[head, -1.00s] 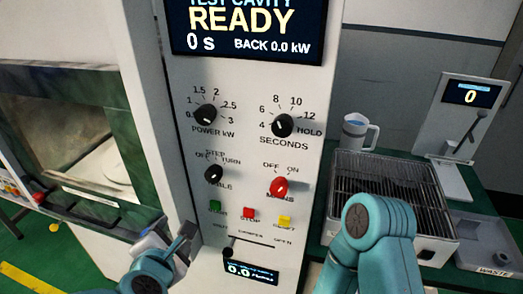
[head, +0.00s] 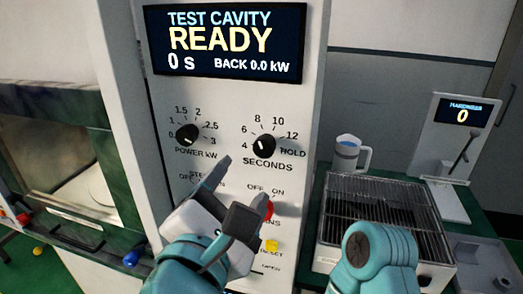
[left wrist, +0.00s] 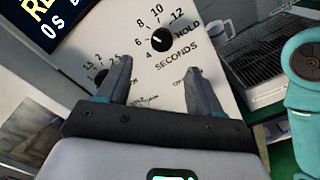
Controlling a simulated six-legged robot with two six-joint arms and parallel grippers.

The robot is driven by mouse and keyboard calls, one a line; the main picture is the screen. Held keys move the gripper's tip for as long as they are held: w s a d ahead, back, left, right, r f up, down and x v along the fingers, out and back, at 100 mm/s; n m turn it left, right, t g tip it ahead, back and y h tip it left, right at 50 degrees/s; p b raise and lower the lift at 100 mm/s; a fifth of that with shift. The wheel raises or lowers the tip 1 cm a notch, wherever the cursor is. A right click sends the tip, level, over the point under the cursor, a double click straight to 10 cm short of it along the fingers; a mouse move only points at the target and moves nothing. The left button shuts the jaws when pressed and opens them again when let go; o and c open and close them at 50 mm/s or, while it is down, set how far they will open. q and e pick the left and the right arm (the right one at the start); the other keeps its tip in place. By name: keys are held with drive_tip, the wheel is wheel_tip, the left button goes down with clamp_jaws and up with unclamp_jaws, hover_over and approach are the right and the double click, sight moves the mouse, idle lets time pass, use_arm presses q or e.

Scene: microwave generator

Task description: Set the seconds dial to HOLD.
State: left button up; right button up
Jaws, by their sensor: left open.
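The black seconds dial (head: 264,145) is on the white control panel, and it also shows in the left wrist view (left wrist: 163,39). Its white mark appears to point to the lower left, near the 4. HOLD is printed at its right. My left gripper (head: 246,182) is open and empty in front of the panel, below the dial. In the left wrist view its two fingers (left wrist: 158,68) are apart, with the dial beyond their tips, not touched. My right arm shows at the lower right, but its gripper is out of view.
The power dial (head: 187,135) is left of the seconds dial. The display (head: 225,40) reads READY and 0 s. A grill tray (head: 385,205) and mug (head: 348,153) stand at right.

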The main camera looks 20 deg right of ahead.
sight(263, 150)
use_arm(q)
drive_tip(key=p+x, duration=0.1)
drive_tip(key=x, duration=0.9)
drive_tip(key=shift+d+p, duration=0.2)
drive_tip(key=shift+p, duration=0.15)
drive_tip(key=shift+w+d, duration=0.2)
drive_tip(key=shift+d, duration=0.05)
drive_tip(key=shift+a, duration=0.1)
drive_tip(key=c, duration=1.1)
